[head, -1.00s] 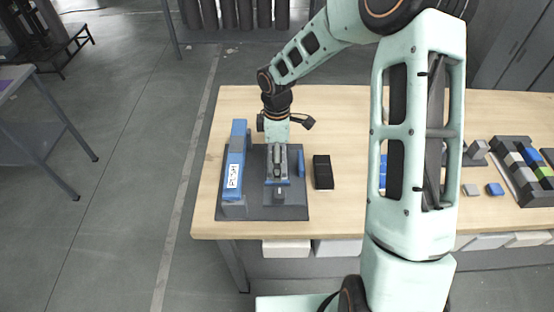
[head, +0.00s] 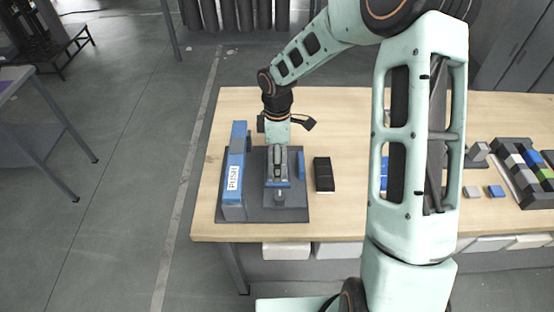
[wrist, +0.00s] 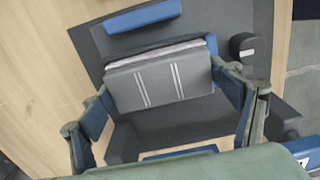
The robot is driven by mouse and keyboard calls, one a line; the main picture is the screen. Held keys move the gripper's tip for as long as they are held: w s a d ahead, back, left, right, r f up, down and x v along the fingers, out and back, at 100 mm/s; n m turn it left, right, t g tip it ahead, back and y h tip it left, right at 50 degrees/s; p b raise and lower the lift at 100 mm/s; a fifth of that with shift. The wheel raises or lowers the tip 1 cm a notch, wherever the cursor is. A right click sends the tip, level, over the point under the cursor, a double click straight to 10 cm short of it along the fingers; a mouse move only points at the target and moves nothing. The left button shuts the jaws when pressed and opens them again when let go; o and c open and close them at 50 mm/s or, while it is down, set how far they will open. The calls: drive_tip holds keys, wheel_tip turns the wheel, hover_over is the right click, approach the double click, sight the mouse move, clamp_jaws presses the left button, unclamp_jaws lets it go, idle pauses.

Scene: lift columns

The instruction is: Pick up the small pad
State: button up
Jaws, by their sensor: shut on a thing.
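A small grey pad with two pale stripes (wrist: 160,82) lies between the fingers of my gripper (wrist: 165,88) in the wrist view. The blue-lined fingers touch its left and right ends, and my gripper is shut on it. The pad is over or on a dark grey base plate (wrist: 190,125); I cannot tell whether there is a gap below it. In the head view my gripper (head: 278,182) points down over the same plate (head: 240,213) and mostly hides the pad.
A blue and grey bar labelled PUSH (head: 233,180) stands left of my gripper. A short blue bar (head: 301,166) lies right of it on the plate, and a black block (head: 323,174) beyond. A rack of coloured blocks (head: 525,165) is at far right. Table is clear behind the plate.

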drive_tip(key=s+r, duration=0.1)
drive_tip(key=r, duration=0.1)
drive_tip(key=s+r, duration=0.1)
drive_tip(key=r, duration=0.2)
drive_tip(key=s+d+r+b, duration=0.1)
drive_tip(key=s+r, duration=0.1)
drive_tip(key=r, duration=0.1)
drive_tip(key=shift+s+r, duration=0.1)
drive_tip(key=shift+r, duration=0.05)
drive_tip(key=s+d+r, duration=0.2)
drive_tip(key=s+r, duration=0.3)
drive_tip(key=s, duration=0.4)
wheel_tip(320, 180, up, 7)
drive_tip(key=p, duration=0.6)
drive_tip(key=shift+s+f, duration=0.2)
